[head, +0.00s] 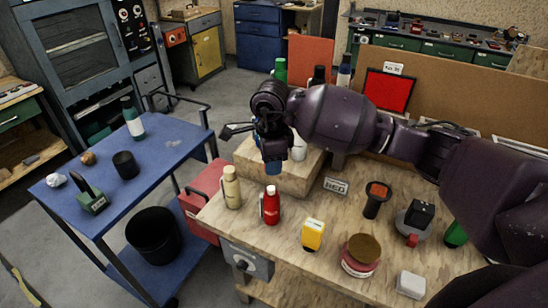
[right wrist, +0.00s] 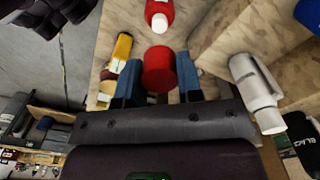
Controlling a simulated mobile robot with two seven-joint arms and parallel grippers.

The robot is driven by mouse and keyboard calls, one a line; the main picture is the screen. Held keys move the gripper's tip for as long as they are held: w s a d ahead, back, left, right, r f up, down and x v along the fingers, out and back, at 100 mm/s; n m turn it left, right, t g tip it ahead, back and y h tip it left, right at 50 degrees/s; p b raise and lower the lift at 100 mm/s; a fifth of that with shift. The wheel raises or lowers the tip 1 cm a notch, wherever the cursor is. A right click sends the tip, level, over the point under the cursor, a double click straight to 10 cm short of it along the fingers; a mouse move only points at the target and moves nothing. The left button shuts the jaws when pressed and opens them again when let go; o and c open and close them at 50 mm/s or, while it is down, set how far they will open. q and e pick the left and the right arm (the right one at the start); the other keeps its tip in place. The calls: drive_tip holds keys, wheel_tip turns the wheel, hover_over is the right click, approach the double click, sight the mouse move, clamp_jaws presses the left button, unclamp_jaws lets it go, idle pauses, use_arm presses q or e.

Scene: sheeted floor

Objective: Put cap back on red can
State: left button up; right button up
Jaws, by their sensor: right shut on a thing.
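The red can (head: 271,206) stands upright on the wooden workbench. Its pale top also shows in the right wrist view (right wrist: 158,16), just beyond the fingertips. My right gripper (head: 273,168) points down, a little above and behind the can. In the right wrist view its blue fingers (right wrist: 158,84) are shut on the red cap (right wrist: 158,66). The cap is apart from the can in that view; in the head view the fingers mostly hide it. My left gripper does not show in the head view.
A cream bottle (head: 232,187) stands close left of the can. A wooden step block (head: 250,166) rises behind, with a white bottle (head: 299,147) on it. A yellow container (head: 313,234) and a round red tin (head: 359,262) stand to the right. A blue cart (head: 150,170) is at left.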

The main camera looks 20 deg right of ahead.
sight(272, 188)
drive_tip(key=shift+n, duration=0.3)
drive_tip(key=shift+f, duration=0.1)
drive_tip(key=shift+f, duration=0.35)
drive_tip(key=shift+f+b, duration=1.1)
drive_tip(key=shift+f, duration=0.9)
drive_tip(key=shift+f+b, duration=0.9)
drive_tip(key=shift+f, duration=0.25)
drive_tip(key=shift+f, duration=0.1)
